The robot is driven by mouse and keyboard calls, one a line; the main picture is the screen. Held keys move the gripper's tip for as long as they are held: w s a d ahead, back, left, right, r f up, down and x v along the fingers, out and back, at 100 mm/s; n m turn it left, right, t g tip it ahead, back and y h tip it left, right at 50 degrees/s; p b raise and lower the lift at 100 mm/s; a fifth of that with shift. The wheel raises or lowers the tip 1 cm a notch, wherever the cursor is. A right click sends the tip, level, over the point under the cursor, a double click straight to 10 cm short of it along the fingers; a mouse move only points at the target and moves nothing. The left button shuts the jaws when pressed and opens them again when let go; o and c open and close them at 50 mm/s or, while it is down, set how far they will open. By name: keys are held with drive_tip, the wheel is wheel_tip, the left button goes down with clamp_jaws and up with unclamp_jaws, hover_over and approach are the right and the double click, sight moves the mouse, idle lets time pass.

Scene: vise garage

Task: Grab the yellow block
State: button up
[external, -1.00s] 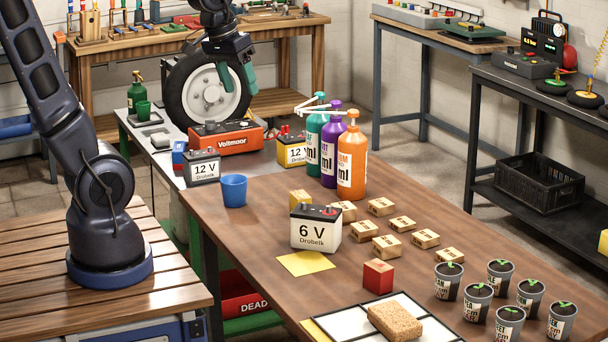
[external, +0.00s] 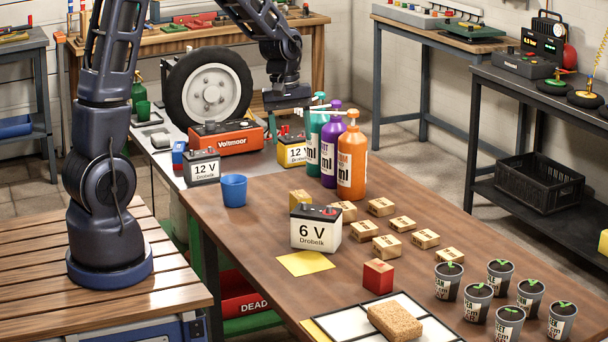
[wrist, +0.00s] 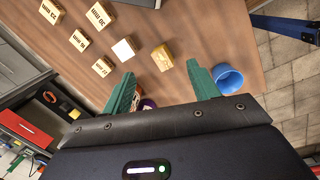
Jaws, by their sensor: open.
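The yellow block (external: 299,199) stands on the brown table, partly hidden behind the 6 V battery (external: 316,231) in the external view. In the wrist view the yellow block (wrist: 161,54) lies ahead of the fingertips, between their lines. My gripper (wrist: 161,75) is open and empty, its two green fingers spread apart. In the external view my gripper (external: 300,115) hangs above the back of the table near the pump bottles, apart from the block; its fingers are partly hidden there.
Teal, purple and orange pump bottles (external: 351,165) stand close to my gripper. A blue cup (external: 233,190) is left of the yellow block; it also shows in the wrist view (wrist: 228,77). Several printed wooden blocks (external: 402,223) lie right of it. A red block (external: 378,274) stands nearer the front.

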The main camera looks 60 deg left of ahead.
sight(300, 194)
drive_tip(key=w+a+f+n, duration=0.1)
drive_tip(key=f, duration=0.2)
drive_tip(key=w+a+f+n, duration=0.1)
drive_tip(key=a+f, duration=0.1)
drive_tip(key=f, duration=0.1)
drive_tip(key=w+a+f+n, duration=0.1)
drive_tip(key=f, duration=0.2)
drive_tip(key=shift+w+a+f+n+g, duration=0.1)
drive_tip(key=shift+a+f+n+g, duration=0.1)
drive_tip(key=shift+a+n+g, duration=0.15)
drive_tip(key=f, duration=0.3)
drive_tip(key=d+f, duration=0.1)
drive_tip(key=f, duration=0.1)
drive_tip(key=shift+f, duration=0.25)
drive_tip(key=shift+w+d+f, duration=0.1)
drive_tip(key=shift+d+f, duration=0.1)
drive_tip(key=shift+f, duration=0.7)
drive_tip(key=shift+w+d+f, duration=0.1)
drive_tip(key=shift+d+f, duration=0.1)
drive_tip(key=shift+f, duration=0.65)
drive_tip(key=shift+w+d+f, duration=0.1)
drive_tip(key=shift+d+f, duration=0.1)
drive_tip(key=shift+f, duration=0.7)
drive_tip(key=c, duration=1.1)
